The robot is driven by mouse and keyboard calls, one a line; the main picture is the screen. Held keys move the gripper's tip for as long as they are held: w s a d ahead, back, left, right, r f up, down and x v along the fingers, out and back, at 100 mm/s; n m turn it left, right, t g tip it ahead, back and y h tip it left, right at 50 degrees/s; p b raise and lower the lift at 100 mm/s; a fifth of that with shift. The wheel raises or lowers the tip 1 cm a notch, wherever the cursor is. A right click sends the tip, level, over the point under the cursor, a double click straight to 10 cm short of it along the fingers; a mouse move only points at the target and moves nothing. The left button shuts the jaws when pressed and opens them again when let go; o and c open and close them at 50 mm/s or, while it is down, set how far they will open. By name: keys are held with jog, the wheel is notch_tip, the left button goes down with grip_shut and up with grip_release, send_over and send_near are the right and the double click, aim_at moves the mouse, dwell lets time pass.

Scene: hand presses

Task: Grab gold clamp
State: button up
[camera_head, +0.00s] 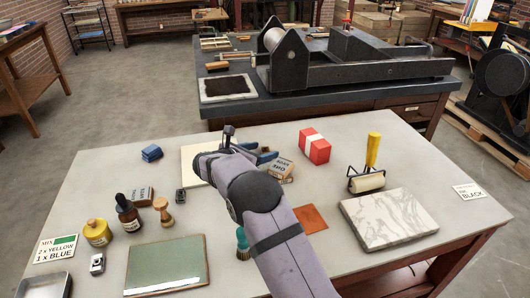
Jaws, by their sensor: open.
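I cannot make out a gold clamp in this view; it may be hidden behind my arm or too small to tell. My gripper (229,134) is over the far middle of the pale table, mostly hidden behind my own wrist. It is open, and I see nothing held in it. A cream sheet or board (189,166) lies partly hidden under my wrist. A small dark-blue item (266,156) shows just right of my wrist, beside a labelled tan box (281,170); its shape is unclear.
A red-and-white box (314,147), a yellow-handled roller (372,165) and a marble slab (388,219) stand to the right. A yellow jar (97,232), dark bottle (127,213) and green plate (167,265) are left. A dark press (355,65) stands on the bench behind.

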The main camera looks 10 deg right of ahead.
jog(key=shift+w+d, duration=0.1)
jog(key=c, duration=1.1)
jog(key=shift+c, duration=0.2)
